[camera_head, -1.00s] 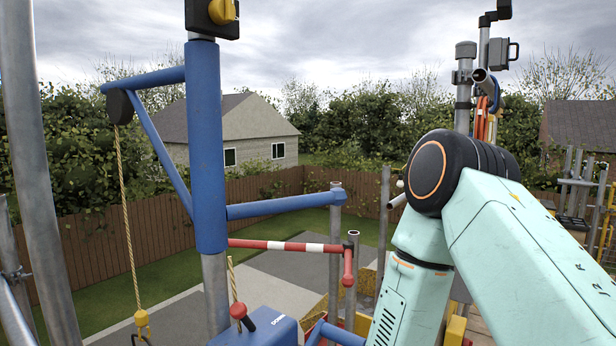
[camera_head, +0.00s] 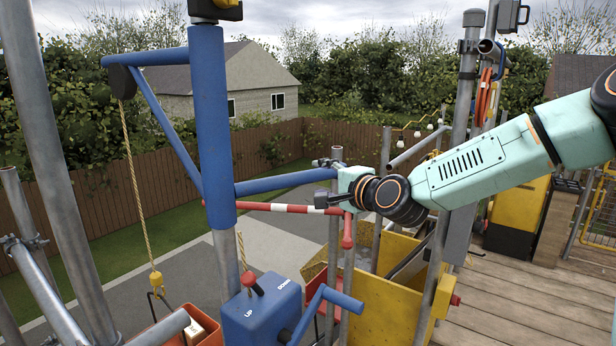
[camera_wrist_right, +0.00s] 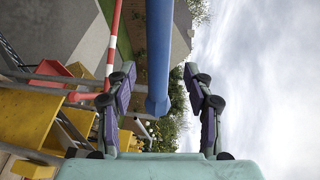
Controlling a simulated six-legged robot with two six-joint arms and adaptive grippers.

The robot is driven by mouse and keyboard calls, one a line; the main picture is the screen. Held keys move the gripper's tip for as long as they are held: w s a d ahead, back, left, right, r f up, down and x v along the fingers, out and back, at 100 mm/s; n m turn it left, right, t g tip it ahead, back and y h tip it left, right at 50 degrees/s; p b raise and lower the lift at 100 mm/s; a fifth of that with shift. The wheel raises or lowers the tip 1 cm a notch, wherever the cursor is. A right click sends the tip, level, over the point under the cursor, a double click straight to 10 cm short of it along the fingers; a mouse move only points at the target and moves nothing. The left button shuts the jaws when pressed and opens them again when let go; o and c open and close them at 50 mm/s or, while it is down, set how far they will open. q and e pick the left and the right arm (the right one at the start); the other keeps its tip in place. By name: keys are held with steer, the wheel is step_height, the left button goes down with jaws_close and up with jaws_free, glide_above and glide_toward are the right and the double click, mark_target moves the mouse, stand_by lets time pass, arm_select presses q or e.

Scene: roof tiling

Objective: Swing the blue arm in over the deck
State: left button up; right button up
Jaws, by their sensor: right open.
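The blue arm (camera_head: 150,57) juts left from the top of the blue mast (camera_head: 212,130). A yellow rope (camera_head: 134,175) hangs from its tip to a hook (camera_head: 157,285). A blue bar (camera_head: 280,183) sticks out of the mast to the right. My right gripper (camera_head: 326,181) is at the free end of this bar. In the right wrist view, the bar (camera_wrist_right: 160,45) lies between the two spread fingers of the gripper (camera_wrist_right: 160,78), with a gap on both sides. My left gripper is out of view.
A red-and-white rail (camera_head: 285,207) runs just below the bar. Grey scaffold posts (camera_head: 333,240) stand close to the gripper. A blue box (camera_head: 262,315) marked UP and DOWN is below the mast. The wooden deck (camera_head: 510,300) is at right, beside a yellow chute (camera_head: 385,305).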

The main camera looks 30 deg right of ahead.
mark_target(314, 177)
steer(key=w, duration=0.2)
steer(key=w+f, duration=0.1)
steer(key=w, duration=0.2)
steer(key=shift+w+d, duration=0.1)
steer(key=shift+w, duration=0.5)
steer(key=shift+s+d, duration=0.2)
steer(key=shift+w+a+f, duration=0.1)
steer(key=shift+w+a, duration=0.15)
steer(key=c, duration=0.5)
steer(key=shift+s, duration=0.1)
jaws_close()
